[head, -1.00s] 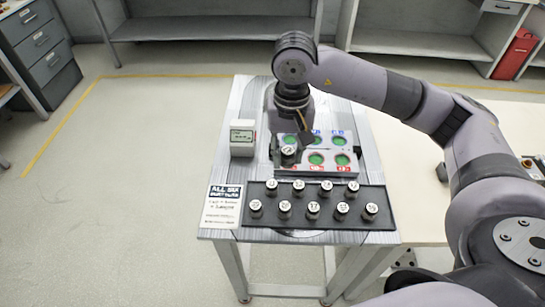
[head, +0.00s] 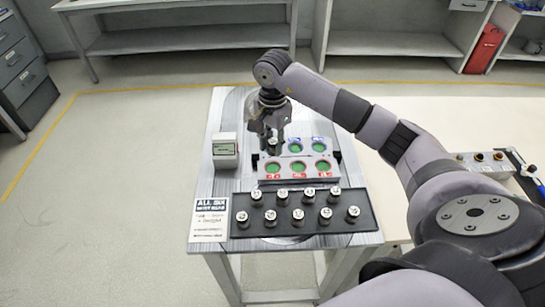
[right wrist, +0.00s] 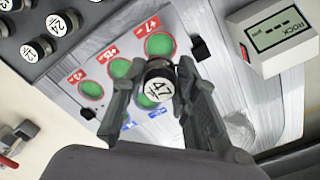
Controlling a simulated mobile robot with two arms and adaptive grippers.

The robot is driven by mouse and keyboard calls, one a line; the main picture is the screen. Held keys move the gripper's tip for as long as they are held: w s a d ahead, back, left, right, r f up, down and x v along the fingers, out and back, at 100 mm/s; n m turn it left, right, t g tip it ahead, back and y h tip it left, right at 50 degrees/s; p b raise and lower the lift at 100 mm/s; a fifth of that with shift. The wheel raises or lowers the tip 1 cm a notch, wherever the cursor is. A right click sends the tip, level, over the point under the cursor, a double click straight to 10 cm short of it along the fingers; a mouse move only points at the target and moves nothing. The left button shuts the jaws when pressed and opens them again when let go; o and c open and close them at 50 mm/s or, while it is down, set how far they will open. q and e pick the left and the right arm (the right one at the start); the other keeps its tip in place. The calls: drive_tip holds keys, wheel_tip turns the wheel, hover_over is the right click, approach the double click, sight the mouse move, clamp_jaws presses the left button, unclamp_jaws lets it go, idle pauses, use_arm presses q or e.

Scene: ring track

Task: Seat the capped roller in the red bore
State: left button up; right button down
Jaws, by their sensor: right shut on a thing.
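The fixture plate (head: 331,175) has a front row of red-ringed bores with green floors and a back row of blue-ringed ones. The front-left red bore (head: 273,167) looks empty; it also shows in the right wrist view (right wrist: 158,44). My right gripper (head: 272,136) is shut on a dark roller with a white cap (head: 274,144), which reads 47 in the right wrist view (right wrist: 159,84). The roller appears over the back-left blue bore (right wrist: 148,101), partly hiding it. I cannot tell its height above the plate. My left gripper is out of view.
A black rack (head: 246,230) with several white-capped rollers stands in front of the plate. A white gauge box (head: 225,152) marked ROCK in the wrist view stands left. A printed sign (head: 209,219) lies at the front left corner.

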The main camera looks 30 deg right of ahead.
sight(272, 169)
wheel_tip(272, 169, down, 3)
drive_tip(key=shift+r, duration=0.15)
wheel_tip(272, 169, down, 4)
drive_tip(key=shift+r+p, duration=0.1)
drive_tip(key=shift+p, duration=0.55)
drive_tip(key=shift+f, duration=0.2)
drive_tip(key=shift+f, duration=0.1)
drive_tip(key=c, duration=1.2)
unclamp_jaws()
drive_tip(key=shift+c, duration=0.2)
